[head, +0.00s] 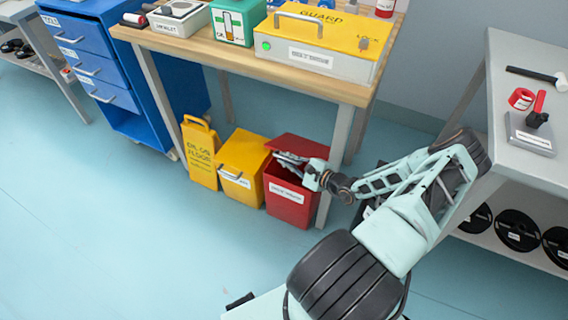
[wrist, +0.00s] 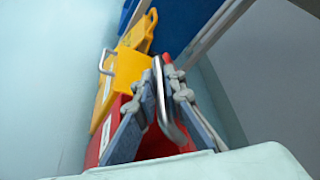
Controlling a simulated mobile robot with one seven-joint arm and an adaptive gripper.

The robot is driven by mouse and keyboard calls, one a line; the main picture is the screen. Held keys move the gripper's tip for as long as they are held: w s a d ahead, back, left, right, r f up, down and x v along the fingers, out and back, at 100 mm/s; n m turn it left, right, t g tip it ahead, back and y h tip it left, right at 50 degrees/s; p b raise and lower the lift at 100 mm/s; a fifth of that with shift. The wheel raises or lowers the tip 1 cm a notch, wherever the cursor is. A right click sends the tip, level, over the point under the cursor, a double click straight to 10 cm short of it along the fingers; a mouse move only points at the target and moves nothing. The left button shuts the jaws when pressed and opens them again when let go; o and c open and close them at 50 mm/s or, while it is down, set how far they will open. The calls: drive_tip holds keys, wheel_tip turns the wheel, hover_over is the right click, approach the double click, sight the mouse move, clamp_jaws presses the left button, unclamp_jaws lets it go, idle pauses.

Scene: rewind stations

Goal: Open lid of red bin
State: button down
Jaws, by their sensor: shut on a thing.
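The red bin (head: 289,201) stands on the floor under the workbench, with a white label on its front. Its red lid (head: 300,146) is raised and tilted, with a gap between it and the bin's rim. My gripper (head: 287,158) reaches in from the right at that gap. In the wrist view my gripper (wrist: 161,84) is shut on a curved metal handle (wrist: 160,92), which runs between the two fingers. The fingers hide part of the lid and rim.
A yellow bin (head: 241,168) stands just left of the red bin, with a yellow floor sign (head: 200,155) beyond it. The workbench (head: 240,68) overhangs the bins, and its leg (head: 336,150) is close on the right. The floor in front is clear.

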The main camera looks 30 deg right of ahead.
drive_tip(key=shift+w+d+r, duration=0.25)
drive_tip(key=shift+d+r, duration=0.25)
drive_tip(key=shift+d, duration=0.1)
drive_tip(key=c, duration=2)
unclamp_jaws()
drive_tip(key=shift+a, duration=0.15)
drive_tip(key=shift+s, duration=0.2)
drive_tip(key=shift+v, duration=5.85)
